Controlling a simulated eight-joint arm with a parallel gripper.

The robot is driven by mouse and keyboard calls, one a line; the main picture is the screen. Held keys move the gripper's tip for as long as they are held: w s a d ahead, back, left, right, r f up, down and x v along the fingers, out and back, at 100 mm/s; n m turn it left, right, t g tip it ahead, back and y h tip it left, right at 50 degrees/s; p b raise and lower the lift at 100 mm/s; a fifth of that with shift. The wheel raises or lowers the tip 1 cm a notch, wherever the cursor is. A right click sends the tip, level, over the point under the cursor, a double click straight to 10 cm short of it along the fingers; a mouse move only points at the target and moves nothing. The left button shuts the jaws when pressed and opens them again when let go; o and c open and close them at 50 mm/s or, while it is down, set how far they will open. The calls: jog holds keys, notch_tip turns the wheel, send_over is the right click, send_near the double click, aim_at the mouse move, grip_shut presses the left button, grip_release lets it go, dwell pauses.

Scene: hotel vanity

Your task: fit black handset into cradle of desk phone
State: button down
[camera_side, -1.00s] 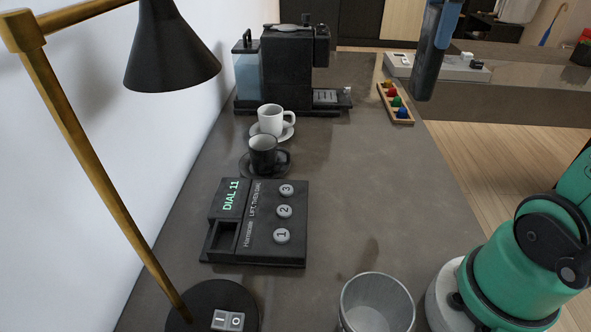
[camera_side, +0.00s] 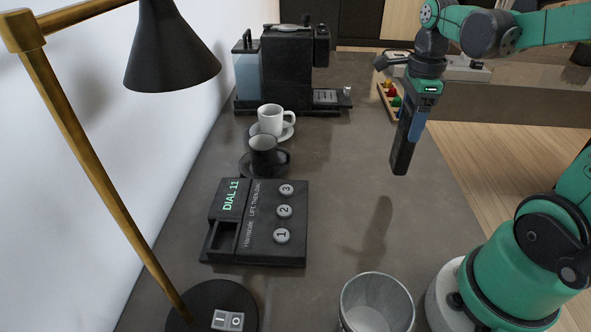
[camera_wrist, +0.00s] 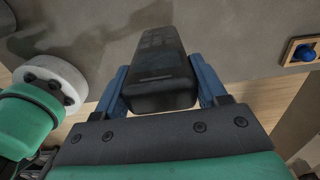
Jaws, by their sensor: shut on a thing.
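The black handset (camera_side: 402,150) hangs upright, slightly tilted, from my gripper (camera_side: 413,112), well above the counter. In the wrist view the handset (camera_wrist: 160,65) sits between the two blue fingers of my gripper (camera_wrist: 160,88), which are shut on its sides. The desk phone (camera_side: 262,247) lies flat on the counter, left of and nearer than the handset. Its empty cradle recess (camera_side: 222,238) is on its left side, below a green "DIAL 11" display, with buttons 1, 2 and 3 on its right.
A dark cup (camera_side: 263,152) and a white cup (camera_side: 270,120) stand on saucers behind the phone. A coffee machine (camera_side: 290,65) is at the back. A lamp base (camera_side: 205,298) and a metal bin (camera_side: 376,300) are in front. The counter between phone and handset is clear.

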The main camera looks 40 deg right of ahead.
aim_at(405, 142)
jog(key=shift+f, duration=2.2)
jog(key=shift+f, duration=0.1)
jog(key=shift+c, duration=0.2)
grip_release()
jog(key=shift+f, duration=0.1)
